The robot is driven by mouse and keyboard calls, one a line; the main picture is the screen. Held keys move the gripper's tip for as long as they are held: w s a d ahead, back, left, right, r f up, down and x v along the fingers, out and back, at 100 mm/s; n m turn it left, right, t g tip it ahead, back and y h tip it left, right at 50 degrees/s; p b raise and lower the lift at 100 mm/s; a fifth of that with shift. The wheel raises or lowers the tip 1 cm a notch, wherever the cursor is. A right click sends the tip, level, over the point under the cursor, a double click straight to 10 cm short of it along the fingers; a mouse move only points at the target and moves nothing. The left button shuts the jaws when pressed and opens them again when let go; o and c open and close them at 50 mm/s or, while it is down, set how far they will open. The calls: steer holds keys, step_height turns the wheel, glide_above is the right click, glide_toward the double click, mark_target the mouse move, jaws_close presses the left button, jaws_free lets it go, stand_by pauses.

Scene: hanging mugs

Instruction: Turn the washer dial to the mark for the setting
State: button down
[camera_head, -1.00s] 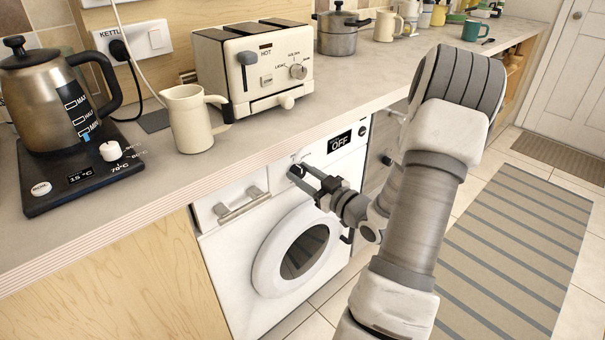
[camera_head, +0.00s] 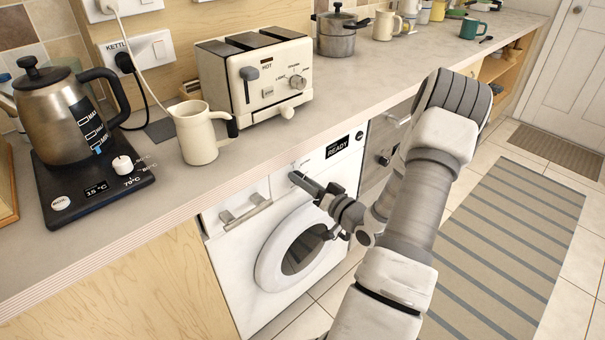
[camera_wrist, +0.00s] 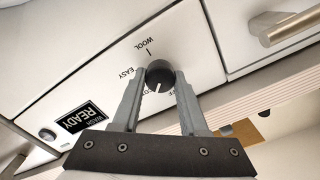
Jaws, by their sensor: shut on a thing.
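The washer (camera_head: 235,265) is white and stands under the counter. In the wrist view its dial (camera_wrist: 159,75) is a small dark knob between my two fingers. My gripper (camera_wrist: 160,78) is shut on the dial; in the head view the gripper (camera_head: 298,178) reaches the panel and hides the dial. A pale line on the knob points down in the wrist view, near labels partly hidden by the fingers. The WOOL mark (camera_wrist: 149,47) is above the knob and EASY (camera_wrist: 126,72) is to its left. The washer display (camera_wrist: 79,117) reads READY, also in the head view (camera_head: 337,147).
The counter edge (camera_head: 180,208) overhangs the washer panel closely. A drawer handle (camera_head: 246,211) is left of the dial and the round door (camera_head: 300,245) is below. A kettle (camera_head: 75,115), cream jug (camera_head: 196,132) and toaster (camera_head: 255,75) stand on the counter above.

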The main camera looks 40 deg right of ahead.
steer(key=shift+m+p, duration=0.65)
steer(key=shift+m, duration=0.55)
steer(key=shift+f, duration=0.1)
steer(key=shift+c, duration=2.2)
jaws_free()
steer(key=shift+s, duration=0.15)
steer(key=s+d+p, duration=0.1)
steer(key=s+p, duration=0.1)
steer(key=s, duration=1.5)
steer(key=shift+d, duration=0.15)
